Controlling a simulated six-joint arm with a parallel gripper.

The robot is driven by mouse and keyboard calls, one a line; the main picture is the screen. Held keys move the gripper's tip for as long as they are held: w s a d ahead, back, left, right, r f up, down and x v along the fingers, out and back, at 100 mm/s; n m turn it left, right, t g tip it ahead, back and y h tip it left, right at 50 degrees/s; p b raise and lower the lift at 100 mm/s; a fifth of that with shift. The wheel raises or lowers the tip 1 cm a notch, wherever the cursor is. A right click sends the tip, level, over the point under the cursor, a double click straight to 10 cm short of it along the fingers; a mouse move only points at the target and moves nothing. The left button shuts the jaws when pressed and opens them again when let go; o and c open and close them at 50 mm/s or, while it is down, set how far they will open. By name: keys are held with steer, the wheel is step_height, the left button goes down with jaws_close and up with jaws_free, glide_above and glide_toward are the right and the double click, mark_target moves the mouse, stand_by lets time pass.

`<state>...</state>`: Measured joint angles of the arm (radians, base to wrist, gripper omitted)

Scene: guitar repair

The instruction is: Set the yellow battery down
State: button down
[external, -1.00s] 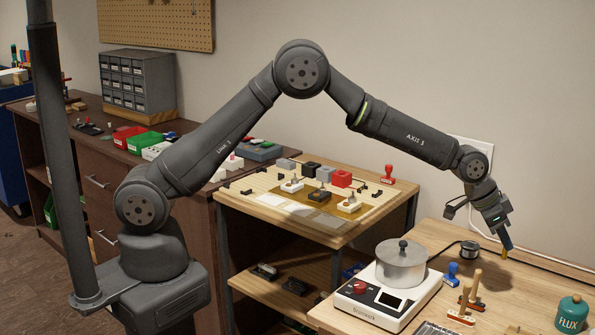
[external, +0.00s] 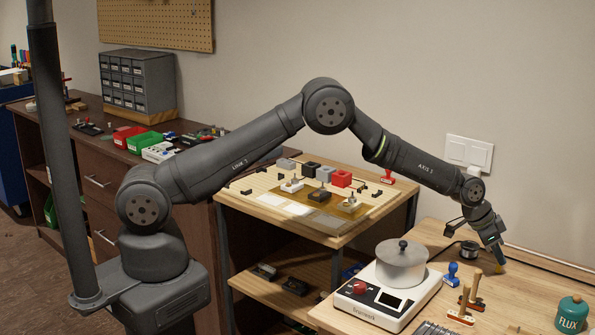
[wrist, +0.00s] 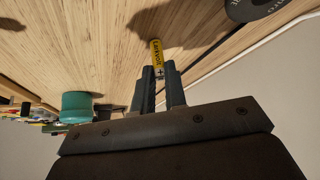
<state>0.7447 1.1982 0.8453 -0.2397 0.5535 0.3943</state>
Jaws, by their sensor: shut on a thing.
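The yellow battery (wrist: 156,50) sits between the two fingers of my gripper (wrist: 159,73) in the wrist view. Its yellow body with dark lettering sticks out past the fingertips toward the wooden tabletop. In the external view my gripper (external: 499,259) points down close to the right bench top (external: 540,275), near its back edge. Only a small yellow bit of the battery shows below the fingers there. I cannot tell whether the battery touches the wood.
A black spool (external: 469,249) stands just left of my gripper. A blue-handled stamp (external: 452,274), wooden-handled stamps (external: 471,290) and a green flux jar (external: 571,314) stand nearer the front. A hot plate with a metal pot (external: 401,263) is further left. A cable runs along the wall.

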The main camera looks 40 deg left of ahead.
steer(key=shift+f, duration=0.1)
steer(key=c, duration=1.5)
jaws_free()
steer(key=shift+o, duration=0.2)
steer(key=shift+s+a+r, duration=0.1)
steer(key=shift+a+r, duration=0.05)
steer(key=shift+r, duration=0.4)
steer(key=v, duration=1.1)
